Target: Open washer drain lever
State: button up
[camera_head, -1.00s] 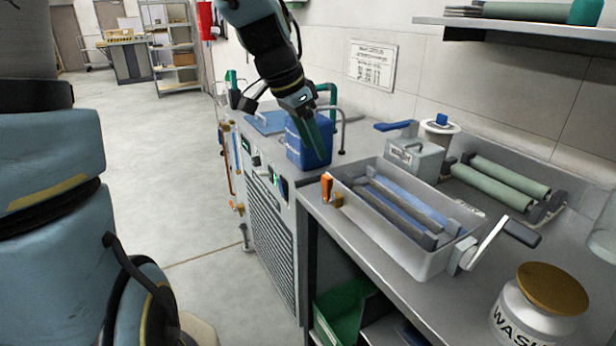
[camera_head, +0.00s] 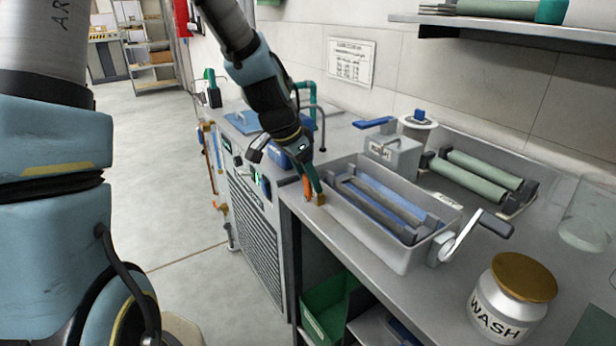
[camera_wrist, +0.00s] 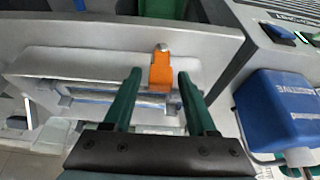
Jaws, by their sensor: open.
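The orange drain lever (camera_head: 306,187) stands at the near left end of the grey washer tray (camera_head: 372,232), by a brass fitting (camera_head: 319,199). My gripper (camera_head: 313,184) is at the lever, with its green fingers partly covering it in the head view. In the wrist view, the orange lever (camera_wrist: 161,72) lies between the two open fingers (camera_wrist: 160,80), with gaps visible on both sides.
A blue container (camera_wrist: 285,105) stands right of my gripper in the wrist view. A crank (camera_head: 470,235) sticks out at the tray's right end. A WASH jar (camera_head: 515,300) stands on the front right counter. A green bin (camera_head: 330,305) sits below.

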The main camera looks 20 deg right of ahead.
grip_shut()
dwell(0.3)
jog(key=shift+w+a, duration=0.1)
jog(key=shift+w, duration=0.05)
jog(key=shift+w+a+f+n+g+h+p, duration=0.1)
jog(key=shift+w+f+n+g+h+p, duration=0.4)
jog(key=shift+g, duration=0.9)
jog(key=shift+w+a+f+n+g+h+p, duration=0.2)
jog(key=shift+w+g+p, duration=0.55)
jog(key=shift+g, duration=0.65)
jog(key=shift+w+a+f+n+g+h+p, duration=0.1)
jog(key=shift+w+f+n+g+h+p, duration=0.25)
jog(key=shift+w+g, duration=0.75)
jog(key=shift+s+r+g, duration=0.1)
jog(key=shift+s+g, duration=0.2)
jog(key=shift+g, duration=0.1)
grip_release()
